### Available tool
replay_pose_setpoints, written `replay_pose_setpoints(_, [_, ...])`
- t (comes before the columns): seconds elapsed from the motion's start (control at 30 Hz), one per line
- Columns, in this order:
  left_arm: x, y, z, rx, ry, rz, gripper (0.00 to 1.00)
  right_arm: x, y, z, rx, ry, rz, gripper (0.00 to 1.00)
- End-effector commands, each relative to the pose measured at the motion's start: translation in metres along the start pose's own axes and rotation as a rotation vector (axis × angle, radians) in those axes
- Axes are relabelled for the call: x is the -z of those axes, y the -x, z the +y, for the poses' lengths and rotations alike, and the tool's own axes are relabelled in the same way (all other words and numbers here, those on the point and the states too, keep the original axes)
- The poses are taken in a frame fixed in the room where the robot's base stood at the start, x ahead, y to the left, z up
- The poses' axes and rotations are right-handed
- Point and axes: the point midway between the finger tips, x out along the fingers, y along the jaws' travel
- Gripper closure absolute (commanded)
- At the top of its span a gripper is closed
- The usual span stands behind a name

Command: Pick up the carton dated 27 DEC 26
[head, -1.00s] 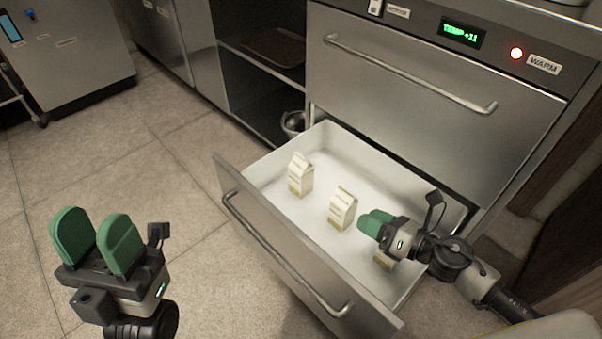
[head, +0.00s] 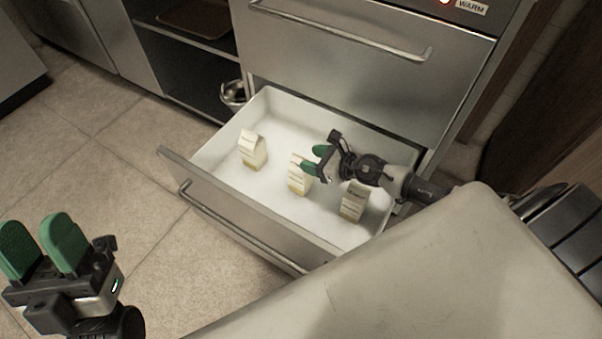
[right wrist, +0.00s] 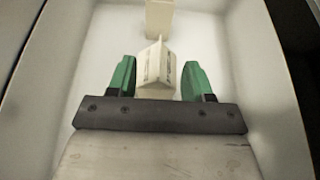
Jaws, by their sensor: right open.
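Three cream cartons stand in the open white drawer (head: 215,155) in the head view: a far-left carton (head: 252,150), a middle carton (head: 297,177) and a near-right carton (head: 353,203). Their printed dates are too small to read. My right gripper (head: 314,160) is open inside the drawer at the middle carton, and partly covers it. In the right wrist view a carton (right wrist: 157,68) stands between the open green fingers (right wrist: 158,80), with gaps on both sides. Another carton (right wrist: 159,18) stands beyond it. My left gripper (head: 42,245) is open and empty over the floor at left.
The drawer front with its bar handle (head: 235,230) faces the open tiled floor (head: 120,170). A closed steel drawer (head: 350,70) is above. A shelf with a brown tray (head: 197,22) and a metal bowl (head: 233,94) are behind at left.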

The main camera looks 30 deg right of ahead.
Motion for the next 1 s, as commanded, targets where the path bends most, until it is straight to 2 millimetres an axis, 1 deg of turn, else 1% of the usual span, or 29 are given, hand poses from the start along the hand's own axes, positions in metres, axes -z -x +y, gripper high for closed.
replay_pose_setpoints(0.03, [0.001, 0.001, 0.000, 0.000, 0.000, 0.008, 0.57, 0.000, -0.009, 0.001, 0.000, -0.002, -0.003, 0.49])
replay_pose_setpoints(0.1, [0.006, 0.003, 0.001, -0.001, 0.004, 0.053, 0.57, 0.001, -0.018, 0.000, 0.001, -0.002, -0.002, 0.49])
replay_pose_setpoints(0.17, [0.009, 0.003, 0.001, -0.001, 0.005, 0.072, 0.57, 0.000, -0.022, 0.000, 0.001, -0.001, -0.003, 0.49])
replay_pose_setpoints(0.43, [0.011, 0.003, 0.001, -0.002, 0.006, 0.086, 0.57, 0.000, -0.025, 0.001, -0.001, -0.001, 0.000, 0.49])
replay_pose_setpoints(0.47, [0.011, 0.003, 0.001, -0.002, 0.006, 0.086, 0.57, 0.000, -0.025, 0.001, -0.001, -0.001, 0.000, 0.52])
replay_pose_setpoints(0.7, [0.011, 0.003, 0.001, -0.002, 0.005, 0.086, 0.57, 0.000, -0.025, 0.001, -0.001, -0.002, 0.000, 0.89])
replay_pose_setpoints(0.77, [0.011, 0.003, 0.001, -0.002, 0.005, 0.086, 0.57, 0.000, -0.025, 0.001, -0.001, -0.002, 0.000, 0.98])
replay_pose_setpoints(0.8, [0.011, 0.003, 0.001, -0.002, 0.005, 0.086, 0.57, 0.001, -0.025, 0.001, -0.001, -0.002, 0.001, 1.00])
replay_pose_setpoints(1.0, [0.011, 0.003, 0.001, -0.002, 0.005, 0.086, 0.57, 0.003, -0.025, 0.001, -0.002, -0.002, 0.005, 1.00])
